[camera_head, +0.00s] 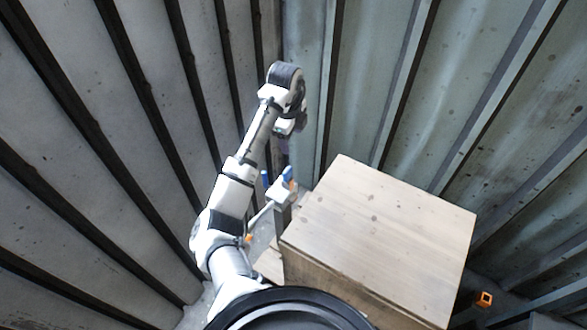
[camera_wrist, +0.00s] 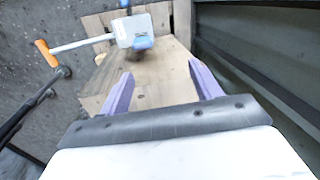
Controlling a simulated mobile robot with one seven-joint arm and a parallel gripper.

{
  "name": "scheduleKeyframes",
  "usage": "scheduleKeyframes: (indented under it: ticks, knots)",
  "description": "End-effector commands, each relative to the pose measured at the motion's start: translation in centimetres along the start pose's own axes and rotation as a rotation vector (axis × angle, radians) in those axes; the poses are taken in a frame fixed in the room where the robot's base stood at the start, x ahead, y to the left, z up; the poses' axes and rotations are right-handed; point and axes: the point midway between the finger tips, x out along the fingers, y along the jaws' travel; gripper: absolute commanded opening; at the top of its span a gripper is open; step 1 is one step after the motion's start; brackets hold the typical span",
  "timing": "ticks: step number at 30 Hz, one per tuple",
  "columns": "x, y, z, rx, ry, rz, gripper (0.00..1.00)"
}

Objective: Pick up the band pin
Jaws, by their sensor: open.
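A white block with blue parts (camera_head: 280,188) stands beside the wooden box in the head view, with a thin white rod running down-left to an orange end (camera_head: 248,239). In the wrist view the same white block (camera_wrist: 133,31) is at the top, its white rod (camera_wrist: 82,46) reaching left to an orange tip (camera_wrist: 46,54). I cannot tell whether any of this is the band pin; no other clear pin shows. My gripper (camera_wrist: 160,69) is open and empty, its two purple fingers apart above pale wood. In the head view its fingers cannot be made out.
A large wooden box (camera_head: 385,235) with a bare flat top stands right of my arm. A small orange square piece (camera_head: 484,299) is low at its right. Ribbed metal walls (camera_head: 420,90) close in behind and left. A dark rod (camera_wrist: 40,98) lies left in the wrist view.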

Motion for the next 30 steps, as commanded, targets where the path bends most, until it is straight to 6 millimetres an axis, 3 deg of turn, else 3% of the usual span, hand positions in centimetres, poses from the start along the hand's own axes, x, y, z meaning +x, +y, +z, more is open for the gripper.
scheduleKeyframes:
  ticks: [6, 14, 25, 30]
  knots:
    - [2.3, 2.3, 0.0, 0.096, 0.013, 0.142, 0.64]
    - [7.6, 3.0, -0.2, 0.097, 0.016, 0.139, 0.64]
    - [10.4, 3.4, 0.3, 0.093, 0.011, 0.139, 0.64]
    - [13.0, 3.6, 0.9, 0.093, 0.011, 0.139, 0.64]
